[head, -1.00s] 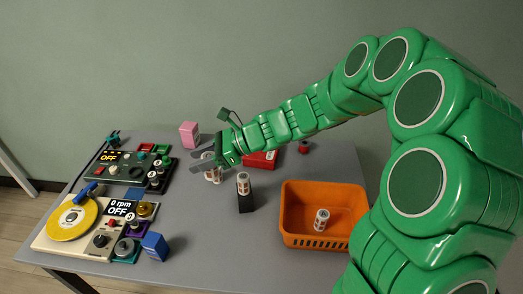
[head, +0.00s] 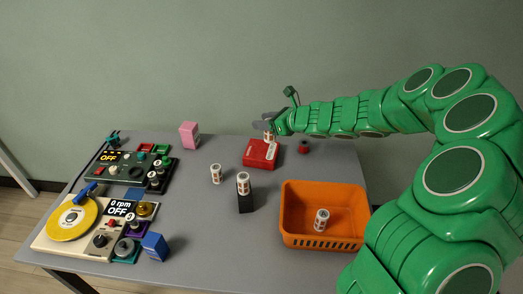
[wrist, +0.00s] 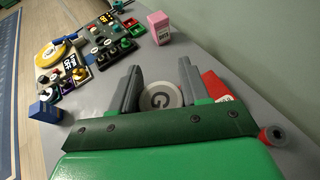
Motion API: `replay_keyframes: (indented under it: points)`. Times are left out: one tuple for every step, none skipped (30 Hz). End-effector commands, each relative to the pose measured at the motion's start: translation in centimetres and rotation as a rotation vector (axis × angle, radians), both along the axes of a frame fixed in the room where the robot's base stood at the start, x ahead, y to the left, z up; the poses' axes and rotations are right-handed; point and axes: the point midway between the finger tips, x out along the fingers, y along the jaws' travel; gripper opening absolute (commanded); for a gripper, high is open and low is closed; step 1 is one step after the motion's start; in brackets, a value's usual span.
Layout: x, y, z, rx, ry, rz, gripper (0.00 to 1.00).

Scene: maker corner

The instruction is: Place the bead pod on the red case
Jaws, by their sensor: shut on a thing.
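My gripper (head: 268,127) is shut on a small pod with a pale round lid marked G (wrist: 160,97), taken to be the bead pod. In the head view the pod (head: 268,137) shows as a pale cylinder below the fingers, at the red case. The red case (head: 260,153) lies flat at the back of the table. The pod is over or at its back part; I cannot tell whether it touches the lid. In the wrist view the case (wrist: 215,87) is partly hidden behind the right finger.
Similar pods stand on the table (head: 215,174), on a black block (head: 243,183) and in the orange basket (head: 321,220). A pink box (head: 189,134) stands at the back left, a dark red round part (head: 304,147) right of the case. Control panels (head: 120,168) fill the left.

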Motion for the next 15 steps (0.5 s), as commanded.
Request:
replay_keyframes:
  points:
    - [0.0,0.0,-0.7,0.002,0.003,0.000,0.15]
    - [-0.1,0.1,-1.0,0.001,0.002,0.000,0.15]
    - [-0.1,0.1,-1.6,0.003,0.003,0.001,0.15]
    - [-0.1,0.1,-1.9,0.003,0.001,0.001,0.15]
    - [-0.1,0.1,-2.2,0.003,0.001,0.001,0.15]
    - [-0.1,0.1,-2.5,0.003,0.000,0.001,0.15]
    - [-0.1,0.1,-2.7,0.002,0.000,0.003,0.15]
    - [-0.1,0.1,-2.9,0.002,-0.001,0.003,0.15]
    - [0.0,0.1,-3.1,0.001,0.000,0.003,0.15]
    - [0.1,0.2,-3.3,0.001,0.000,0.003,0.15]
    - [0.3,0.2,-3.4,0.000,0.000,0.002,0.15]
    - [0.7,0.3,-3.7,-0.001,0.000,0.002,0.15]
    - [1.0,0.3,-3.8,-0.001,0.000,0.001,0.15]
    - [1.3,0.4,-4.0,-0.002,0.000,0.000,0.15]
    - [1.8,0.5,-4.2,-0.002,-0.001,0.001,0.15]
